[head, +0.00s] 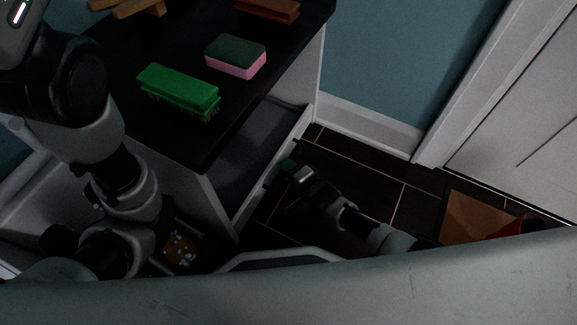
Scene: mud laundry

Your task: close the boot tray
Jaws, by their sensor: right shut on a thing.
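The boot tray (256,150) is a pull-out drawer with a dark inside and a pale front panel. It stands out from the right side of the black-topped cabinet (130,120). My right gripper (285,168) is at the outer face of the tray's front and is shut on its dark handle. The fingertips are small and dark, so the exact contact is hard to see. My left arm comes in from the left in front of the cabinet, but its gripper does not show.
A green brush (178,88), a green and pink sponge (236,57) and a brown brush (268,10) lie on the cabinet top. A brown mat (475,222) lies near the white door (530,110).

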